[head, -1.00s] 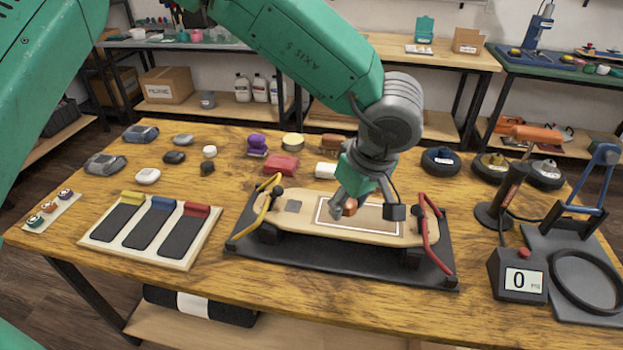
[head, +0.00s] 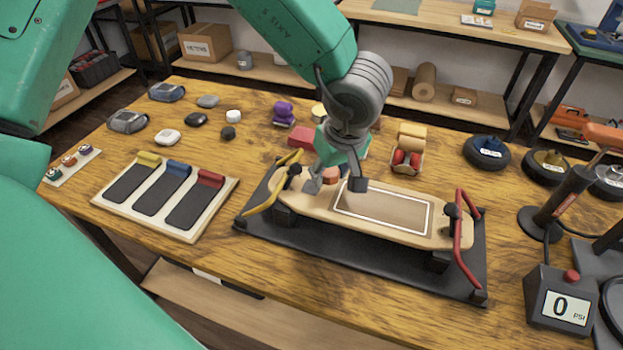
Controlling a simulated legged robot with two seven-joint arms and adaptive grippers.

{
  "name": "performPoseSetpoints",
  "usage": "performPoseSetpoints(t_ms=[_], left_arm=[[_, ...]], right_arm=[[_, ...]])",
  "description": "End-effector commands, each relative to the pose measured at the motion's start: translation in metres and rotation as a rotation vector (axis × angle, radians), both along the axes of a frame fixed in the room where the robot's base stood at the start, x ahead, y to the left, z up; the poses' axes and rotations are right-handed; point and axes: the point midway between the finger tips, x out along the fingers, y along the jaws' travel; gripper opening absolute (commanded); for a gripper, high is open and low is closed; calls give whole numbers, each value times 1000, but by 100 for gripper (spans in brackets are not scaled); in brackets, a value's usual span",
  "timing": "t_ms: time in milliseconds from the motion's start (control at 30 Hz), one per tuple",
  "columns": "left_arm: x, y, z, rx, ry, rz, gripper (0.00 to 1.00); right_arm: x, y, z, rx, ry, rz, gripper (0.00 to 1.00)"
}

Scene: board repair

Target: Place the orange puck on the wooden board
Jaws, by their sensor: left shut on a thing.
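The wooden board (head: 410,231), a pale skateboard deck with a white-outlined brown rectangle, lies across a black stand (head: 345,257), with a yellow clamp at its left end and a red one at its right. My left gripper (head: 335,184) points down over the left part of the board, near the left edge of the outline. It is shut on the orange puck (head: 331,176), which shows only partly between the fingers. Whether the puck touches the board I cannot tell. My right gripper is not in view.
A tray with three dark strips (head: 188,236) lies left of the stand. Small pucks, blocks and a red box (head: 302,141) stand behind. Black wheels (head: 486,152) and a gauge reading 0 PSI (head: 562,305) are at the right.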

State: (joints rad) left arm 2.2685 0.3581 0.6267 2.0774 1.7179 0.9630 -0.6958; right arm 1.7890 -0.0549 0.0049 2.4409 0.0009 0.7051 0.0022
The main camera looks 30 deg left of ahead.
Motion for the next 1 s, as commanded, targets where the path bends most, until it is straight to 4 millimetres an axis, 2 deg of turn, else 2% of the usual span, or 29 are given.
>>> performPoseSetpoints(t_ms=[300, 533, 567, 600, 633, 867, 1000], left_arm=[[-9, 35, -26, 0, 2, 1, 10], [-9, 38, -28, 1, 1, -1, 10], [-9, 38, -28, 1, 1, -1, 37], [-9, 38, -28, 1, 1, -1, 51], [-9, 38, -28, 1, 1, -1, 54], [-9, 38, -27, 1, 1, -1, 54], [-10, 36, -17, 0, -1, -1, 54]], right_arm=[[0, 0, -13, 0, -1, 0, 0], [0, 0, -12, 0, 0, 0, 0], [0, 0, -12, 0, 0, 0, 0], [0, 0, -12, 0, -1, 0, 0], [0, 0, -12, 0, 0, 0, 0], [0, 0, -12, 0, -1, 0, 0], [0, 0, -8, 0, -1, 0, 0]])
